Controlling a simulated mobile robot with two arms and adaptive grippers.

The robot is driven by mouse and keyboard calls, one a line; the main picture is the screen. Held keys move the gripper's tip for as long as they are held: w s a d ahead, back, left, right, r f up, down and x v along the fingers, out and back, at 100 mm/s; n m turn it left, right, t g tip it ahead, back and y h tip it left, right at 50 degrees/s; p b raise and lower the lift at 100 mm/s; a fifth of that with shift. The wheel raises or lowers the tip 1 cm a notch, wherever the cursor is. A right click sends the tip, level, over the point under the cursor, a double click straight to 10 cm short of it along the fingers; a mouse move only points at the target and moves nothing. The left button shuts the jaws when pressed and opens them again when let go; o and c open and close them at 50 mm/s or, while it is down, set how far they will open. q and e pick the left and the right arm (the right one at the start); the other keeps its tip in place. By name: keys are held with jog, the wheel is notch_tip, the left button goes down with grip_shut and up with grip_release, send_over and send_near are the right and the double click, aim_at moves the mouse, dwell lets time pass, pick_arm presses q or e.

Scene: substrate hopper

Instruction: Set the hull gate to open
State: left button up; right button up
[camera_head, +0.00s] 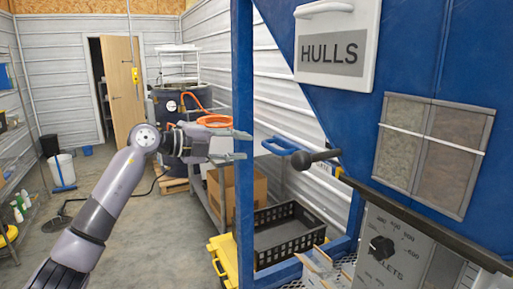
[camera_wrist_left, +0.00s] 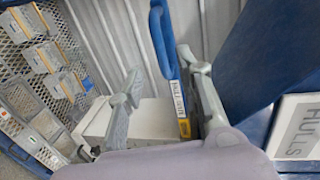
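The blue hopper (camera_head: 345,110) carries a white HULLS sign (camera_head: 333,58). Below it, a blue loop handle (camera_head: 281,146) sticks out to the left, seemingly the hull gate's. The handle also shows in the left wrist view (camera_wrist_left: 160,40), with a labelled strip and a yellow mark below it. A dark knobbed lever (camera_head: 302,160) is just in front of it. My left gripper (camera_head: 245,146) is open and empty, left of the handle, its fingers overlapping the blue post. In the left wrist view the handle appears between the open fingers (camera_wrist_left: 160,78); contact cannot be told. My right gripper is out of view.
A blue upright post (camera_head: 243,210) stands close to my left gripper. A black crate (camera_head: 285,238) and a cardboard box (camera_head: 225,185) are below. A panel with a PELLETS dial (camera_head: 381,247) is at lower right. Open floor (camera_head: 150,240) lies to the left.

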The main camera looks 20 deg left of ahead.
pick_arm(q)
jog(key=shift+v, duration=1.35)
jog(key=shift+f, duration=0.1)
